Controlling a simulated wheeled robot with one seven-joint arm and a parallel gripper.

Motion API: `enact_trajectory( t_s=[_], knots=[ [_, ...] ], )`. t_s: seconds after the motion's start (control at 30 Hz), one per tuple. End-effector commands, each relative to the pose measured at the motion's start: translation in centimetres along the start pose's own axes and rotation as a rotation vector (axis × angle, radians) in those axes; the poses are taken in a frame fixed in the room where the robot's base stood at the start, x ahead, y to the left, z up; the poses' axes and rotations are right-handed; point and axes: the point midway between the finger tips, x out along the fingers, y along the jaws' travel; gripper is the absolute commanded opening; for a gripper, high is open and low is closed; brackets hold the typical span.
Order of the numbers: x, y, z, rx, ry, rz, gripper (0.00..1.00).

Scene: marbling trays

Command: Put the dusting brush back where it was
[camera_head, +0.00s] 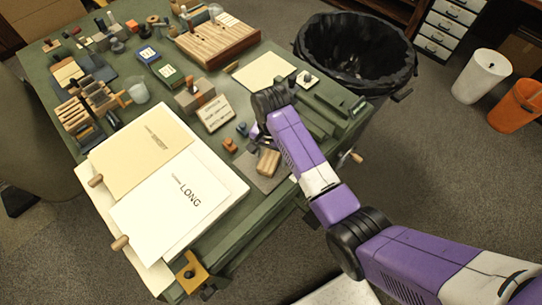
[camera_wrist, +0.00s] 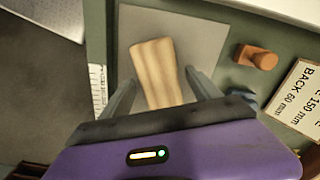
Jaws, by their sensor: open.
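A pale striped wooden piece (camera_head: 269,162), which looks like the dusting brush's wooden back, lies on a grey flat plate (camera_head: 250,172) near the bench's right edge. No bristles show. In the wrist view the wooden piece (camera_wrist: 157,62) lies slightly tilted on the grey plate (camera_wrist: 208,38). My gripper (camera_wrist: 160,80) is open, with one finger on each side of the piece's near end. A gap shows beside the fingers; their height over the plate is hard to judge. In the head view my gripper (camera_head: 262,134) is partly hidden behind my wrist.
A lettered card (camera_head: 215,113) reading "BACK 60 mm" stands close by. An orange-brown knob-like piece (camera_head: 230,145) and a small blue piece (camera_head: 242,129) lie beside the plate. Large paper sheets (camera_head: 160,205) cover the bench's near left. A black-lined bin (camera_head: 355,55) stands beyond the bench.

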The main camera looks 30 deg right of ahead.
Motion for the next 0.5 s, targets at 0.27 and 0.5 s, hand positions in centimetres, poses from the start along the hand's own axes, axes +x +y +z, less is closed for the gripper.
enact_trajectory(
  t_s=[0.27,0.5],
  knots=[
    [-5.7,-0.1,-0.1,-0.001,0.004,-0.005,0.71],
    [-10.1,0.0,0.0,0.000,0.000,0.000,0.71]
  ],
)
